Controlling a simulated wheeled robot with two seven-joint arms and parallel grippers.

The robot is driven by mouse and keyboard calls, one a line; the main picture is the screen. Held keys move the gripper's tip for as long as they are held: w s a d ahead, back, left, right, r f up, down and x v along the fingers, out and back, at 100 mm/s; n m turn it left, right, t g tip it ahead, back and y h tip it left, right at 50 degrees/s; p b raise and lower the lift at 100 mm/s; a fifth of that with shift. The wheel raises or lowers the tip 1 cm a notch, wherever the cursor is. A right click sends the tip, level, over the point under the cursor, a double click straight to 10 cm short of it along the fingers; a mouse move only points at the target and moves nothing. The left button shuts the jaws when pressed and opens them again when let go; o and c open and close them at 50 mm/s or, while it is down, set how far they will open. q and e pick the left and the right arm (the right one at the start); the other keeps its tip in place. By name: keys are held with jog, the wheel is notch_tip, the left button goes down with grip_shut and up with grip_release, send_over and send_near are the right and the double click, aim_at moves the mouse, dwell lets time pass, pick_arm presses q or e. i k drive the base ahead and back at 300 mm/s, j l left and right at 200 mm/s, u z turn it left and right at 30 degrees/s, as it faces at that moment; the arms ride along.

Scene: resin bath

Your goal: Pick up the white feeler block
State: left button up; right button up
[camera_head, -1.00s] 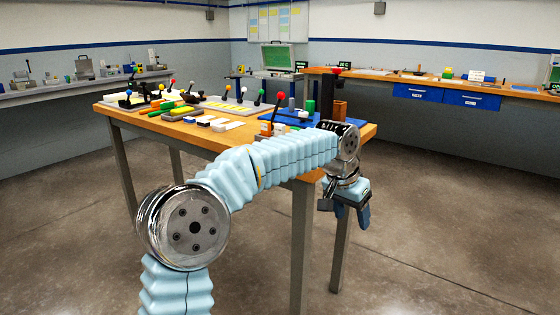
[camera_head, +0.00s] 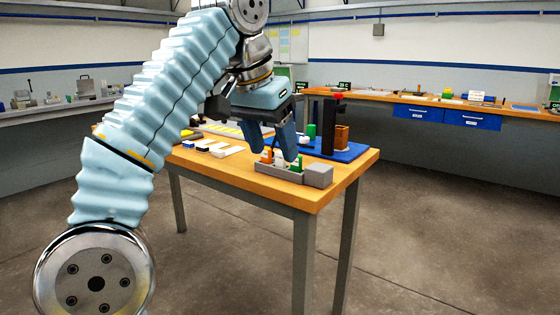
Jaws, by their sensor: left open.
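A small white block (camera_head: 280,159) stands in a grey holder (camera_head: 280,173) near the front edge of the wooden table, between an orange block (camera_head: 266,156) and a green block (camera_head: 297,163). I take it for the white feeler block; it is small and partly hidden by the fingers. My left gripper (camera_head: 272,153) is open and points down, with its blue fingertips at the row of blocks, one on each side of the white one in the picture. I cannot tell whether they touch anything. My right gripper is not in view.
A dark post with a red top (camera_head: 334,122) stands on a blue mat (camera_head: 350,151) behind the holder, beside a brown box (camera_head: 341,138). Small blue and white blocks (camera_head: 204,147) lie to the left. A bench with blue drawers (camera_head: 472,119) runs along the far wall.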

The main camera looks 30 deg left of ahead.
aim_at(280, 163)
jog(key=i+j, duration=0.75)
